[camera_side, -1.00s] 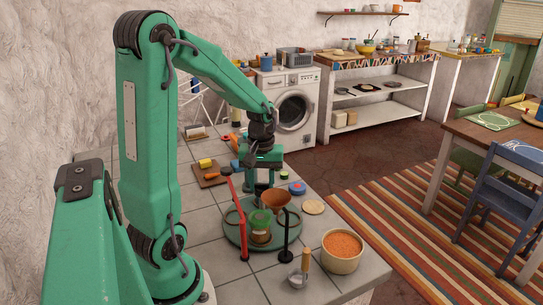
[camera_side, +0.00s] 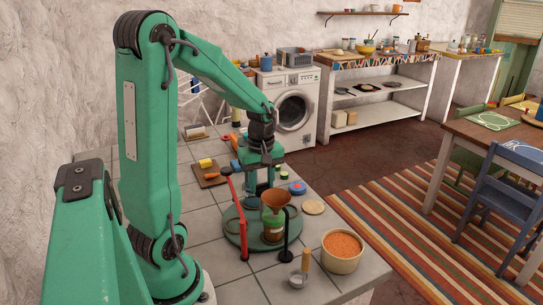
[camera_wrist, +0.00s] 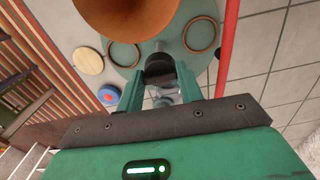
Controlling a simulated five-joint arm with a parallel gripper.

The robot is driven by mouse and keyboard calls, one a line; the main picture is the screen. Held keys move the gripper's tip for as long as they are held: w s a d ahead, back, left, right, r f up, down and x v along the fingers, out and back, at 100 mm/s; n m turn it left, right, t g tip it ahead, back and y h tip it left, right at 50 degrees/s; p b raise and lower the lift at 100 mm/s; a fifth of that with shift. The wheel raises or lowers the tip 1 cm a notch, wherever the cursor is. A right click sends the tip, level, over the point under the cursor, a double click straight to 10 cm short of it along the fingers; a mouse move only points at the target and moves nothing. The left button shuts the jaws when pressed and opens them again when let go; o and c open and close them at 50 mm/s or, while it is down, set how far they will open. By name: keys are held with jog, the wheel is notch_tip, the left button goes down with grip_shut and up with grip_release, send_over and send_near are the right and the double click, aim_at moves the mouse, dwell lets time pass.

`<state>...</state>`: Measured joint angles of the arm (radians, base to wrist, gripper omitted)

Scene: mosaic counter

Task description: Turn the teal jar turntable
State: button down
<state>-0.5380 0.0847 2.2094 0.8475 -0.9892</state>
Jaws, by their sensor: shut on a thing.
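The teal turntable (camera_side: 256,244) lies on the tiled counter. A green jar (camera_side: 273,231) stands on it, directly under the copper-coloured funnel (camera_side: 275,200) in the side view. In the wrist view the turntable (camera_wrist: 160,44) shows empty ring-shaped places, and the funnel (camera_wrist: 125,12) covers part of it; the jar is hidden there. My gripper (camera_side: 262,186) is at the turntable's far edge. In the wrist view its fingers (camera_wrist: 160,88) are shut on a dark knob (camera_wrist: 160,68) at the turntable's rim.
A red post (camera_side: 241,225) and a black stand (camera_side: 287,235) rise close beside the turntable. A wooden disc (camera_side: 314,207) and a blue-and-red round item (camera_side: 297,187) lie to the right.

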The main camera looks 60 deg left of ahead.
jog(key=shift+r+n, duration=0.1)
jog(key=shift+n, duration=0.2)
dwell(0.4)
jog(key=c, duration=1.2)
grip_release()
jog(key=shift+r, duration=3.9)
jog(key=shift+o, duration=1.4)
jog(key=shift+f, duration=0.15)
